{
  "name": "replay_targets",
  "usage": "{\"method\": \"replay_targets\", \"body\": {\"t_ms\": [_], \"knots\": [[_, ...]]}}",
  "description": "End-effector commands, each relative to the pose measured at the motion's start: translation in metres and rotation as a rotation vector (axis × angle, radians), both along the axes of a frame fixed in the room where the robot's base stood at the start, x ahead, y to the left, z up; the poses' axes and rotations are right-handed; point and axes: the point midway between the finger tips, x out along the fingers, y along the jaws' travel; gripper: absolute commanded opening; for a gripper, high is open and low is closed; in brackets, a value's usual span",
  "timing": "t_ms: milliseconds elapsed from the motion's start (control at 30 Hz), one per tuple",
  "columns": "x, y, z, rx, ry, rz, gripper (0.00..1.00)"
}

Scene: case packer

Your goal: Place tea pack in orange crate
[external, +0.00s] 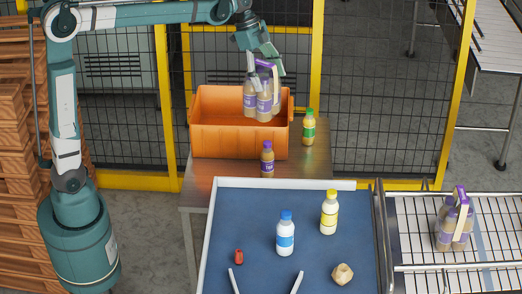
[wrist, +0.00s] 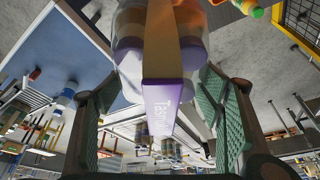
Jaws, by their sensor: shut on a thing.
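My gripper (external: 266,68) is shut on a tea pack (external: 263,100), a bundle of brown bottles with purple labels and a white and purple carrying band. The pack hangs roughly upright over the open orange crate (external: 238,141), toward its right side. Its bottoms show above the crate's front rim; I cannot tell how far it is inside. In the wrist view the pack's purple band (wrist: 160,95) lies between the two green-padded fingers (wrist: 160,125). Another tea pack (external: 446,230) stands on the conveyor at the right.
A single purple-capped bottle (external: 267,161) stands before the crate and a green-capped bottle (external: 308,127) to its right. The blue surface (external: 230,210) holds a blue-capped bottle (external: 285,238), a yellow-capped bottle (external: 329,213), a red item (external: 239,257) and a beige lump (external: 342,274). Fencing stands behind.

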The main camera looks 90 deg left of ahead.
Motion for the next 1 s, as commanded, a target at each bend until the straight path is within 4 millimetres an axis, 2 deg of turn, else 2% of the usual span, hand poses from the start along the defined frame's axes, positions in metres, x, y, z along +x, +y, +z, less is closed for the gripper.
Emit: {"method": "replay_targets", "body": {"t_ms": [33, 467, 1000], "knots": [[-0.003, 0.014, 0.001, 0.000, -0.001, 0.023, 0.19], [-0.035, 0.117, 0.000, 0.004, -0.005, 0.205, 0.19], [-0.096, 0.239, -0.001, 0.007, -0.010, 0.427, 0.19]]}}
